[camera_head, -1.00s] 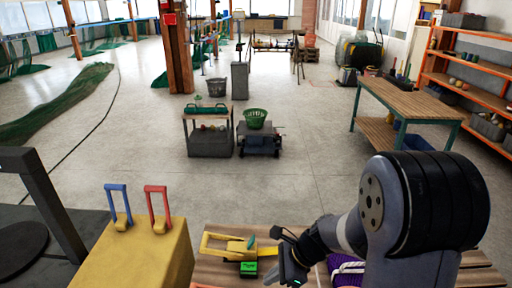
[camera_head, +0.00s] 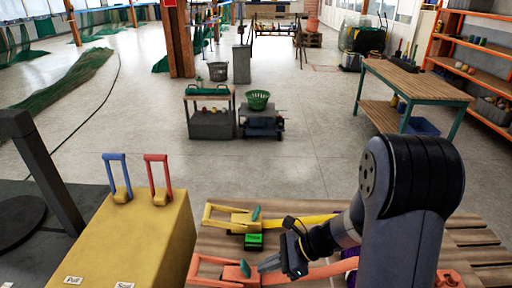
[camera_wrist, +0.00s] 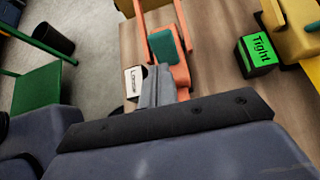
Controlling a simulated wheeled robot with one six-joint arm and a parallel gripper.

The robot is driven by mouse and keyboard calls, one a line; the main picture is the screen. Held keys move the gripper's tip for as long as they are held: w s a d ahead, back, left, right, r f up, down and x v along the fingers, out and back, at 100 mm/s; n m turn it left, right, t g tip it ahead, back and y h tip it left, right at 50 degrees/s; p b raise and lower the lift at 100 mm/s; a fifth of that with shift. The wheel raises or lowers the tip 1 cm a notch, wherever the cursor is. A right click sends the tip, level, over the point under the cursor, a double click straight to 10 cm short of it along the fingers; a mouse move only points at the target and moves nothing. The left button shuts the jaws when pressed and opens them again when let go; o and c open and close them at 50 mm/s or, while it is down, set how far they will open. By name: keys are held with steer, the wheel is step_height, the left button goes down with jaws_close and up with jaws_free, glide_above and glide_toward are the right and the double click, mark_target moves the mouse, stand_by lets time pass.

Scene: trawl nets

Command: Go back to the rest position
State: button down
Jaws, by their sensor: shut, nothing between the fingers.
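My gripper (camera_head: 268,264) is at the lower middle of the head view, low above a wooden pallet-like top (camera_head: 480,250). Its fingers show in the wrist view (camera_wrist: 157,82), pressed together and empty. The fingertips are close beside an orange clamp-like tool (camera_head: 215,270) with a teal lever (camera_wrist: 166,46); I cannot tell whether they touch it. A yellow tool (camera_head: 238,220) with a green "Tight" block (camera_wrist: 258,52) is farther from me on the same top.
A yellow box (camera_head: 140,240) with a blue handle (camera_head: 118,178) and a red handle (camera_head: 158,178) stands at left. The floor between is clear.

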steer(key=shift+w+d+f+t+y+b, duration=0.15)
steer(key=shift+d+f+y+b, duration=0.4)
steer(key=shift+b, duration=0.5)
steer(key=shift+w+d+f+t+y+b, duration=0.15)
steer(key=shift+d+f+y+b, duration=0.15)
steer(key=shift+y+b, duration=0.6)
steer(key=d, duration=0.2)
steer(key=d+f, duration=0.1)
steer(key=d, duration=0.1)
steer(key=shift+s+b, duration=0.1)
steer(key=shift+b, duration=0.3)
steer(key=v, duration=0.9)
steer(key=shift+s+r, duration=0.3)
steer(key=shift+r, duration=0.05)
steer(key=shift+a, duration=0.1)
